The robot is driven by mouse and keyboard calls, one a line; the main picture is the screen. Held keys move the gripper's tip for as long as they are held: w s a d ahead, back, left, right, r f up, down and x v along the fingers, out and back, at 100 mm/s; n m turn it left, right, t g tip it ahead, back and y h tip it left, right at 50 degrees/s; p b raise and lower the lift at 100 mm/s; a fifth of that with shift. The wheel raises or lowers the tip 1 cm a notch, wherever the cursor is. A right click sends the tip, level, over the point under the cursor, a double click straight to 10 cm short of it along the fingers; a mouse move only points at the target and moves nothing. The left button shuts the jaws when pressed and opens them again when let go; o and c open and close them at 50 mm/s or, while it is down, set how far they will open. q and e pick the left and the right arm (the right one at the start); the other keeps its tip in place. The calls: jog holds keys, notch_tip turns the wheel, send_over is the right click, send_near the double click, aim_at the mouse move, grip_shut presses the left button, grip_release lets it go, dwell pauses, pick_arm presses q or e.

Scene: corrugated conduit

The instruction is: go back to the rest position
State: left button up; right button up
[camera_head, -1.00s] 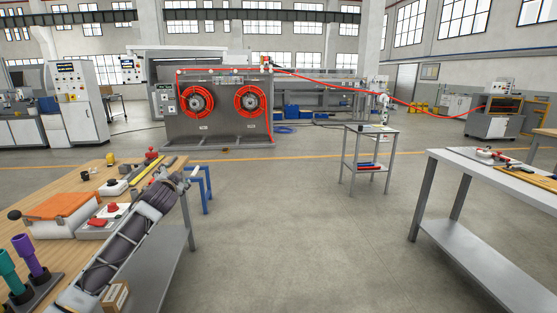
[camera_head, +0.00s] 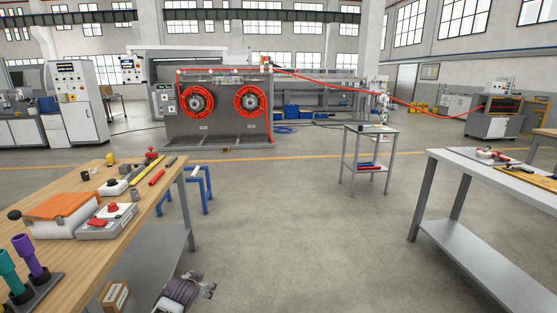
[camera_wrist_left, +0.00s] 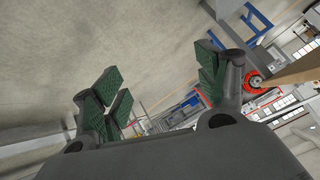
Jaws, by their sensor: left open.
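Bare floor shows beyond the fingers. Most of my left arm is below the picture. My right gripper is not in any view.
The wooden table (camera_head: 150,188) on the left holds an orange-topped box (camera_head: 62,207), a grey box with a red button (camera_head: 107,222) and purple and teal pieces. A blue stand (camera_head: 205,195) is behind it. A white-topped table (camera_head: 490,172) stands right. The middle floor is clear.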

pick_arm(q)
jog(key=s+d+f+g+h, duration=0.1)
jog(key=s+d+f+g, duration=0.15)
jog(key=s+f, duration=0.9)
jog(key=s+d+f+n+g, duration=0.1)
jog(key=s+d+f+g, duration=0.15)
jog(key=s+f, duration=0.85)
jog(key=s+d+f+g+h, duration=0.1)
jog(key=s+d+f+g, duration=0.35)
jog(key=s, duration=1.05)
jog(key=s+a+r+p, duration=0.2)
jog(key=s+a+p, duration=0.2)
jog(key=s+p, duration=0.7)
jog(key=s+a+r+t+p, duration=0.1)
jog(key=s+a+r+p, duration=0.1)
jog(key=s+p, duration=0.9)
jog(key=a+p, duration=0.1)
jog(key=p, duration=0.6)
jog(key=shift+s+a+y, duration=0.25)
jog(key=shift+a+y, duration=0.1)
jog(key=shift+y, duration=0.05)
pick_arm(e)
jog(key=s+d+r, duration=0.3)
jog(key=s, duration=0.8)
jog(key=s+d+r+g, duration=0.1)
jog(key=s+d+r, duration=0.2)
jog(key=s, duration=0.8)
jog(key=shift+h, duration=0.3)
